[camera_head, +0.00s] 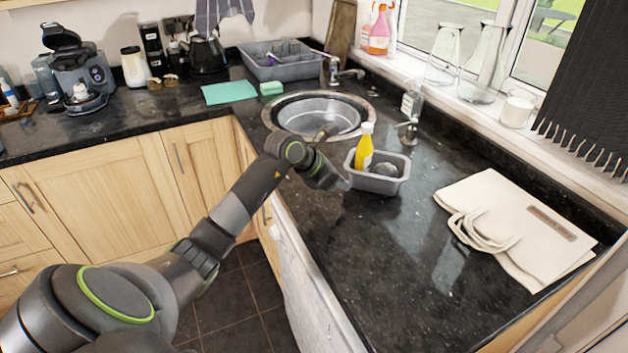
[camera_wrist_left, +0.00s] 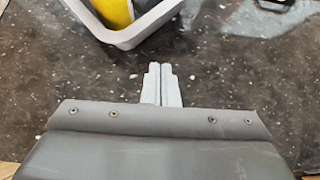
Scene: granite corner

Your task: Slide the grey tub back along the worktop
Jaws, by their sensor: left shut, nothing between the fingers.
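The grey tub (camera_head: 377,182) stands on the black worktop, between the round sink and the cream bag. It holds a yellow bottle (camera_head: 364,146) with a white cap and a dark rounded item (camera_head: 384,169). My left gripper (camera_head: 345,186) is at the tub's near left side, low over the worktop. In the left wrist view the gripper (camera_wrist_left: 162,70) is shut and empty, its fingertips just short of the tub (camera_wrist_left: 127,38). A narrow strip of worktop shows between them, so they look apart. The bottle's yellow side (camera_wrist_left: 113,10) shows inside the tub. My right gripper is out of view.
The sink (camera_head: 320,115) lies to the back left. A cream bag (camera_head: 515,228) lies flat to the right. The worktop (camera_head: 390,270) in front is clear.

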